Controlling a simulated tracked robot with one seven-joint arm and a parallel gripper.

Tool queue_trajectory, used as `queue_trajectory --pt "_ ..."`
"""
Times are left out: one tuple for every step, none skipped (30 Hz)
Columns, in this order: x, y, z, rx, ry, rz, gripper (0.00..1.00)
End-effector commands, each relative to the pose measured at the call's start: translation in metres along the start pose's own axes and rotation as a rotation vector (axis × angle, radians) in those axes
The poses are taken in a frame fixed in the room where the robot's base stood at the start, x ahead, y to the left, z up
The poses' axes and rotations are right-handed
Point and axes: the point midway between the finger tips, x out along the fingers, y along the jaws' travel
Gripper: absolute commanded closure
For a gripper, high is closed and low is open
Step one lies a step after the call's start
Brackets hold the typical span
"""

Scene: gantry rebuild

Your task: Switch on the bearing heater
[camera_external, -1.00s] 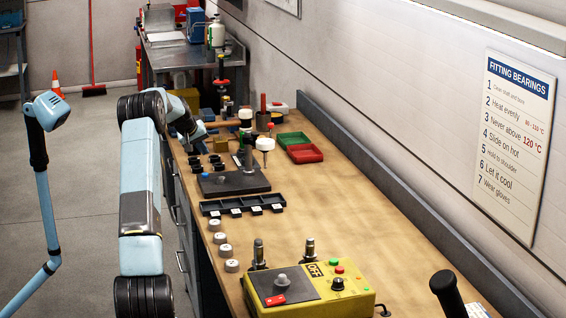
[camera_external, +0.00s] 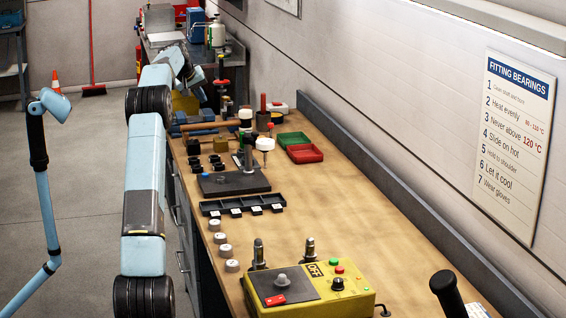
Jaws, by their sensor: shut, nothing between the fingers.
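The bearing heater is a yellow box (camera_external: 352,302) at the near end of the wooden bench. Its top has a dark grey plate (camera_external: 303,285) with a round grey piece and a red tag on it, a green button (camera_external: 333,261), a red button (camera_external: 339,269) and a black knob (camera_external: 337,284). My gripper (camera_external: 199,90) is small at the far left end of the bench, raised, shut and empty, far from the heater. Its fingertips are hard to make out.
Two metal posts stand just behind the heater. Several white-topped pieces (camera_external: 225,250) line the left bench edge. A black tray (camera_external: 242,205), a dark plate with a post, and green and red bins (camera_external: 305,153) lie farther back. The right middle of the bench is clear.

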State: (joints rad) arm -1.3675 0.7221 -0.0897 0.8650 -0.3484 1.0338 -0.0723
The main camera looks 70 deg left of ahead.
Motion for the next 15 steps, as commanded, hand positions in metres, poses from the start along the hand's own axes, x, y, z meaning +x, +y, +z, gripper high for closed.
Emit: queue_trajectory --pt "-0.002 0.009 0.004 0.009 -0.006 0.003 1.0" --pt "-0.002 0.015 0.007 0.015 -0.01 0.004 1.0" --pt "-0.003 0.022 0.011 0.023 -0.015 0.006 1.0" --pt "-0.003 0.026 0.014 0.028 -0.019 0.007 1.0" --pt "-0.004 0.031 0.018 0.034 -0.024 0.008 1.0" --pt "-0.004 0.038 0.022 0.041 -0.03 0.01 1.0" --pt "-0.005 0.043 0.025 0.047 -0.034 0.011 1.0" --pt "-0.006 0.049 0.029 0.054 -0.038 0.012 1.0" --pt "-0.007 0.058 0.034 0.064 -0.045 0.015 1.0" --pt "-0.007 0.063 0.038 0.07 -0.05 0.016 1.0" --pt "-0.008 0.069 0.042 0.077 -0.055 0.017 1.0" --pt "-0.01 0.079 0.049 0.089 -0.062 0.02 1.0" --pt "-0.011 0.085 0.054 0.097 -0.068 0.021 1.0" --pt "-0.012 0.091 0.059 0.105 -0.074 0.023 1.0" --pt "-0.014 0.102 0.067 0.118 -0.083 0.026 1.0"
